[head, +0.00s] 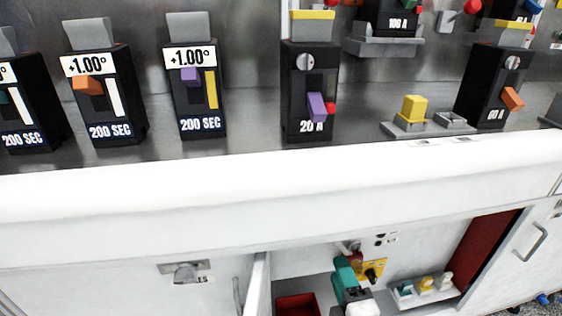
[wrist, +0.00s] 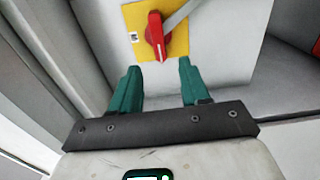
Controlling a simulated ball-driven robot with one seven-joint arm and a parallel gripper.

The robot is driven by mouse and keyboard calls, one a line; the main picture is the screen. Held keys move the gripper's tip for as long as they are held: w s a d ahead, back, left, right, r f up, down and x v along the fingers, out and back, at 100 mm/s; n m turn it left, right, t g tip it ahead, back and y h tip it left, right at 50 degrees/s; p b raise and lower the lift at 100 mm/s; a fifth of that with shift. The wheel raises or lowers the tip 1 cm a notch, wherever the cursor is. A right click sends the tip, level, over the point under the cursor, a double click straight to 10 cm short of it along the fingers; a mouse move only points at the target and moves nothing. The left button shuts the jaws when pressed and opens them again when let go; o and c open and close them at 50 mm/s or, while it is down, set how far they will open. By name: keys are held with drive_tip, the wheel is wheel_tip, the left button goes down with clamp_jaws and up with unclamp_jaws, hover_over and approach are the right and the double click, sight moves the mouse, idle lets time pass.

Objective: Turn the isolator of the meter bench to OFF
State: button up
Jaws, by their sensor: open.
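In the wrist view the isolator shows as a red rotary handle (wrist: 155,36) on a yellow plate (wrist: 178,45), fixed to a white panel. The handle stands nearly upright in the picture. A grey bar runs from beside it to the upper right. My gripper (wrist: 157,74) is open and empty, its two teal fingers pointing at the handle from just below, apart from it. In the head view my gripper (head: 346,272) reaches into the open compartment under the bench, beside a yellow plate (head: 376,266) with a dark knob. I cannot read the handle's position marks.
The compartment has an open white door edge (head: 258,285) at left, a red bin (head: 297,306) and a grey tray (head: 425,294) with small blocks. A dark red panel (head: 487,250) is at right.

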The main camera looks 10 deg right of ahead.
drive_tip(key=s+d+f+m+g+h, duration=0.4)
drive_tip(key=s+d+f+m+g, duration=0.5)
drive_tip(key=s+d+f+m, duration=0.3)
drive_tip(key=s+a+f+m+g+y, duration=0.2)
drive_tip(key=s+m+g, duration=0.15)
drive_tip(key=s, duration=0.45)
drive_tip(key=s+a+f+m+g+y, duration=0.1)
drive_tip(key=s+f+m+g+y, duration=0.2)
drive_tip(key=s, duration=0.4)
wheel_tip(320, 180, up, 27)
drive_tip(key=g+h+p, duration=0.1)
drive_tip(key=p, duration=2.5)
drive_tip(key=shift+s+a+f, duration=0.15)
drive_tip(key=shift+s, duration=0.3)
drive_tip(key=shift+g, duration=0.25)
